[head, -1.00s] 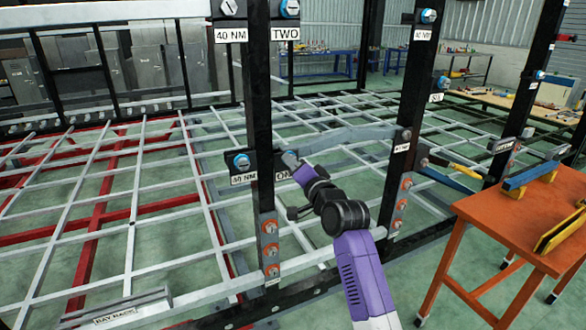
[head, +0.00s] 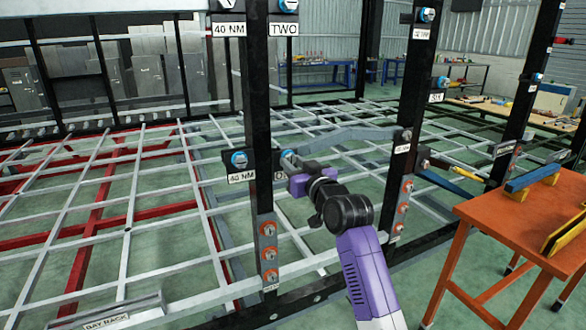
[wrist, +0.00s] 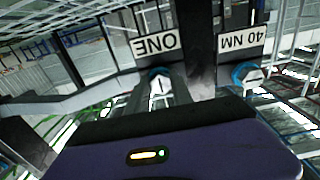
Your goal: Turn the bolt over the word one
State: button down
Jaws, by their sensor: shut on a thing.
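The bolt over the word one, with a blue washer rim (head: 286,154), sits on a bracket on the black post (head: 257,110). In the wrist view, my gripper (wrist: 160,89) reaches up to the bolt. In the head view my gripper covers most of the ONE label (head: 279,174).
Another blue bolt (head: 239,160) above a 40 NM label (head: 240,177) is just left of the post. The TWO label (head: 285,30) is higher up. White frame bars lie behind. An orange table (head: 520,230) stands at the right.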

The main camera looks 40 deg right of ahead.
jog(key=n+b, duration=0.2)
jog(key=n, duration=0.3)
jog(key=shift+d+n, duration=0.15)
jog(key=shift+n, duration=0.15)
jog(key=shift+n+b, duration=0.7)
jog(key=shift+n, duration=1.4)
jog(key=shift+r, duration=0.1)
jog(key=c, duration=1.1)
grip_release()
jog(key=shift+d, duration=0.1)
jog(key=shift+s, duration=0.1)
jog(key=v, duration=0.7)
jog(key=shift+s, duration=0.3)
